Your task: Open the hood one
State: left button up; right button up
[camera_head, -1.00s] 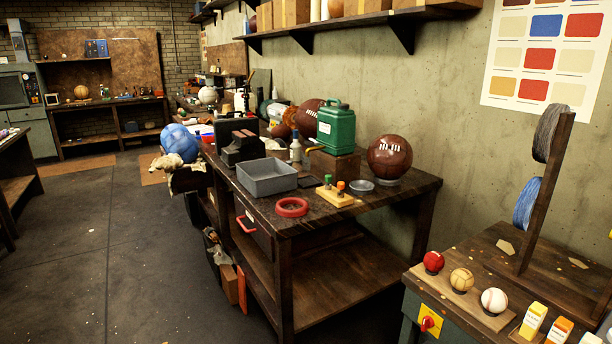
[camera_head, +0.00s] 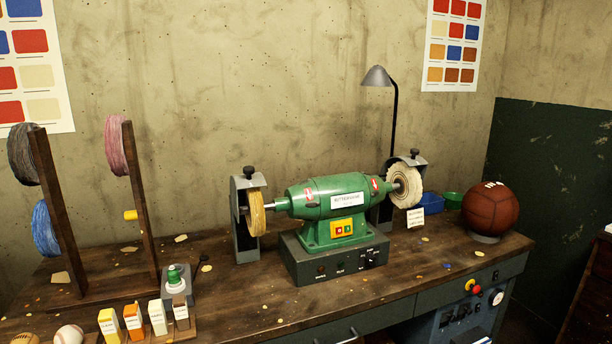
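A green bench buffing machine (camera_head: 330,203) stands on a dark grey base box on the wooden bench. A grey hood (camera_head: 247,180) with a black knob on top sits over the yellowish wheel (camera_head: 256,215) at the left end. A second grey hood (camera_head: 407,160), also with a black knob, sits above and behind the pale fluffy wheel (camera_head: 407,187) at the right end. The front faces of both wheels show. I cannot tell whether either hood is hinged up or down. Neither of my grippers is in view.
A wooden rack (camera_head: 136,190) with thread spools stands on the left, with small bottles (camera_head: 157,317) and balls before it. A lamp (camera_head: 378,77) rises behind the machine. A brown ball (camera_head: 490,208) and a blue bin (camera_head: 432,203) are on the right. The bench front is mostly clear.

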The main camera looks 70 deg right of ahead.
aim_at(250, 178)
jog(key=z, duration=1.75)
